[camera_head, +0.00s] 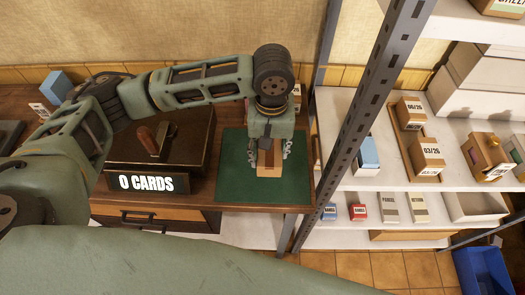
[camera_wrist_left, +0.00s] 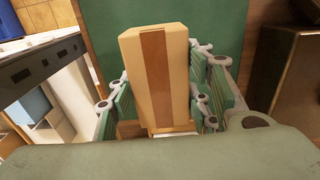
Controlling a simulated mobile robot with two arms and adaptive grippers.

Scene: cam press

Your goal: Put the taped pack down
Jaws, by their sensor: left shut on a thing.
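The taped pack (camera_head: 270,165) is a tan carton with a brown tape strip down its middle. In the left wrist view the pack (camera_wrist_left: 155,75) stands between the finger pads. My left gripper (camera_head: 269,155) is shut on it, pointing down over a green mat (camera_head: 232,178) on the wooden desk. The head view does not clearly show whether the pack's underside touches the mat. My right gripper is not in view.
Left of the mat is a dark press with a wooden-handled lever (camera_head: 150,140) and a "0 CARDS" sign (camera_head: 147,183). A metal shelf post (camera_head: 370,105) rises close to the mat's right. White shelves (camera_head: 345,182) hold several small boxes.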

